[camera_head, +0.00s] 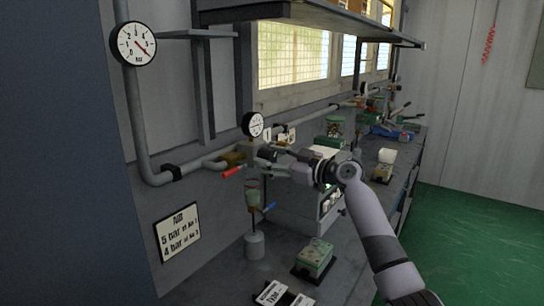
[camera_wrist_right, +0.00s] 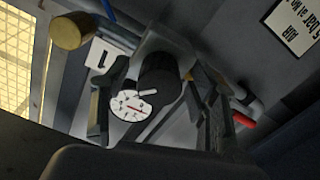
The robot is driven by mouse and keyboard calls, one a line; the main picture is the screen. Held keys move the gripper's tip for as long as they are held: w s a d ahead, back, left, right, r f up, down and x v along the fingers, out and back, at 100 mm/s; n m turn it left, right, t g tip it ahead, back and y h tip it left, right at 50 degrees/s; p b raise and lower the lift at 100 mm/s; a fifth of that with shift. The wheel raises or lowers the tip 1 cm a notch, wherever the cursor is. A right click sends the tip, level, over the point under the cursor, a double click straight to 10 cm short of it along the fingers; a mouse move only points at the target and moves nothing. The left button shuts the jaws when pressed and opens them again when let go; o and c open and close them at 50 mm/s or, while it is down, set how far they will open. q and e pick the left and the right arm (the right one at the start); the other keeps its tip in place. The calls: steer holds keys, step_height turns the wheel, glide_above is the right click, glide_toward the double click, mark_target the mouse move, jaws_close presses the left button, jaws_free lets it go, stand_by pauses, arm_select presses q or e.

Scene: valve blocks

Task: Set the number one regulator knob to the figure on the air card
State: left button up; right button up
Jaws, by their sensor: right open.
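The air card (camera_head: 177,231) is on the wall at lower left. Its upper line reads 5 bar and its lower line 4 bar; the small ends of the lines are hard to read. In the right wrist view a black regulator knob (camera_wrist_right: 160,76) with a white mark sits beside a plate marked 1 (camera_wrist_right: 103,53). A white gauge (camera_wrist_right: 132,106) with a red needle is partly behind it; its reading is too small to tell. The gauge also shows in the head view (camera_head: 254,124). My right gripper (camera_head: 268,163) is open, its fingers on either side of the knob. Contact is unclear.
A larger bar gauge (camera_head: 136,44) hangs on the pipe at upper left. A red-handled valve (camera_head: 232,172) and a blue handle (camera_head: 268,207) are close to my right gripper. A green block (camera_head: 314,258) stands on the bench below. A shelf (camera_head: 300,14) overhangs the wall.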

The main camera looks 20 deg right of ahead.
arm_select(q)
steer(key=shift+s, duration=0.25)
arm_select(e)
steer(key=shift+c, duration=0.6)
steer(key=c, duration=1)
